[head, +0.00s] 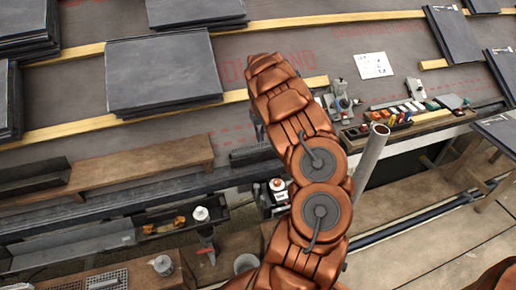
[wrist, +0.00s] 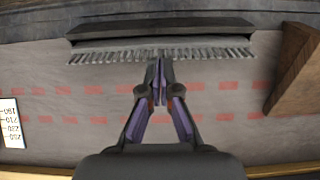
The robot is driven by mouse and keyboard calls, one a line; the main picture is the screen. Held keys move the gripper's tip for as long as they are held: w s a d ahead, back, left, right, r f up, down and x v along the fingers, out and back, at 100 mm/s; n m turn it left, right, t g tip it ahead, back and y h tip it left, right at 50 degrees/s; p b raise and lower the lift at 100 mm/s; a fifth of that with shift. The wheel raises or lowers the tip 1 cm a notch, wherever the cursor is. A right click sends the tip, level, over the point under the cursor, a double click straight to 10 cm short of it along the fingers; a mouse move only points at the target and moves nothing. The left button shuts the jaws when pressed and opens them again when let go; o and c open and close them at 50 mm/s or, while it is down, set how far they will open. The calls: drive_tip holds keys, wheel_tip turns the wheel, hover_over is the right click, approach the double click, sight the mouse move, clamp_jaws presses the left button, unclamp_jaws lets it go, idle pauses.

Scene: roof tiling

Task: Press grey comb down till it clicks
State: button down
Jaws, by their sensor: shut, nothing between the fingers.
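The grey comb (wrist: 160,54) is a long strip with a row of short teeth in the upper part of the wrist view. It lies along the near side of a dark bar (wrist: 160,30), with its teeth pointing toward my gripper. My gripper (wrist: 160,66) is shut and empty, its fingertips at the middle of the tooth row. I cannot tell whether the tips touch the comb. In the head view my arm hides the gripper and most of the comb; a short dark strip (head: 250,155) shows left of the arm.
A wooden board (wrist: 298,75) stands at the right of the wrist view, and a marked scale card (wrist: 11,122) lies at left. In the head view, stacked slates (head: 163,72) lie on battens, a wooden plank (head: 140,165) lies left, and a tool tray (head: 410,122) and grey pole (head: 370,160) stand right.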

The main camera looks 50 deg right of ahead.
wheel_tip(320, 180, up, 8)
drive_tip(key=p, duration=0.1)
drive_tip(key=shift+p, duration=0.35)
idle(0.6)
idle(0.5)
drive_tip(key=s+a+r+g, duration=0.1)
drive_tip(key=s+a+r, duration=0.35)
drive_tip(key=a, duration=0.45)
drive_tip(key=s+a+r, duration=0.3)
drive_tip(key=a+r, duration=0.2)
drive_tip(key=a, duration=0.3)
drive_tip(key=s+a+r+g, duration=0.1)
drive_tip(key=s+a+r, duration=0.35)
drive_tip(key=a, duration=0.45)
drive_tip(key=s+a+f+n+g, duration=0.15)
drive_tip(key=s+a+n, duration=0.45)
drive_tip(key=s+a, duration=1.25)
wheel_tip(320, 180, up, 18)
drive_tip(key=s+d+t+p, duration=0.1)
drive_tip(key=p, duration=1.6)
drive_tip(key=shift+d+r+t, duration=0.2)
drive_tip(key=shift+d+t, duration=0.15)
drive_tip(key=shift+d, duration=0.05)
